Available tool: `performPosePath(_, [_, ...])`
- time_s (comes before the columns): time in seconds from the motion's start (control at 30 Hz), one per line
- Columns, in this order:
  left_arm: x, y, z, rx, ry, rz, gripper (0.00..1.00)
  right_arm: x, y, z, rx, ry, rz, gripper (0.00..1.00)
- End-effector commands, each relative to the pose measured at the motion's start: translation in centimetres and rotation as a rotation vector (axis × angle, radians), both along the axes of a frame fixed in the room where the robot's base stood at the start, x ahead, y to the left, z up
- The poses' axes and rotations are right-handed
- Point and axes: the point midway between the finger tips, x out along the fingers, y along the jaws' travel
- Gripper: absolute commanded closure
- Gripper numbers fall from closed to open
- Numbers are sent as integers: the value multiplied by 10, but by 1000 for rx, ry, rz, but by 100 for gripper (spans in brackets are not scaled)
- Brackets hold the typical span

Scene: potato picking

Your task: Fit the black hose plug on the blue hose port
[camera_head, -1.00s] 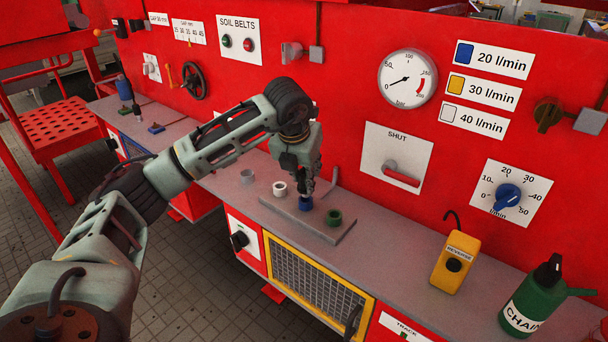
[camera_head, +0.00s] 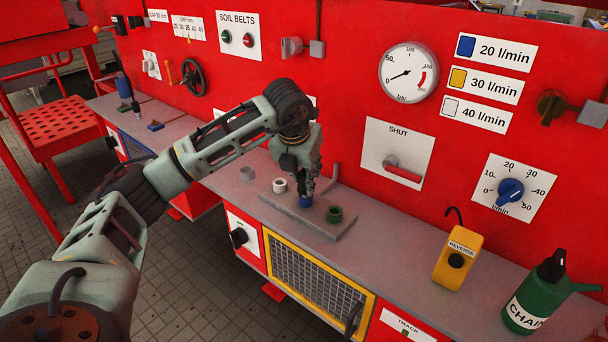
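The blue hose port (camera_head: 306,202) stands on a grey plate (camera_head: 320,230) on the bench, between a white port (camera_head: 280,186) and a green port (camera_head: 334,214). My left arm comes in from the left, and my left gripper (camera_head: 309,191) points down right at the top of the blue port. Its dark fingers overlap the port in the picture, so I cannot tell whether they touch it. I cannot make out the black hose plug; whether it is between the fingers is hidden. My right gripper is not in view.
A yellow REVERSE box (camera_head: 458,262) and a green CHAIN can (camera_head: 536,296) stand at the right. The red panel (camera_head: 350,90) rises behind. The bench between plate and yellow box is clear.

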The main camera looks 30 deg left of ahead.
Motion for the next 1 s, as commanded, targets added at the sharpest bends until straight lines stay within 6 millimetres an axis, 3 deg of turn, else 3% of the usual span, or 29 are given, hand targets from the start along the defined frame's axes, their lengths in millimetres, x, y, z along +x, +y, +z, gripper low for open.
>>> performPosePath(0.67, [0, 0, -18, 0, -1, 0, 100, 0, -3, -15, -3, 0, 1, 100])
performPosePath(0.7, [0, 0, -18, 0, -1, 0, 74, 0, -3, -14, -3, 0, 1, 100])
performPosePath(0.93, [0, 0, -17, 0, 0, 0, 54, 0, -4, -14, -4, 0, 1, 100])
performPosePath(1.0, [0, 0, -17, 0, 0, 0, 53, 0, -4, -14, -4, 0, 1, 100])
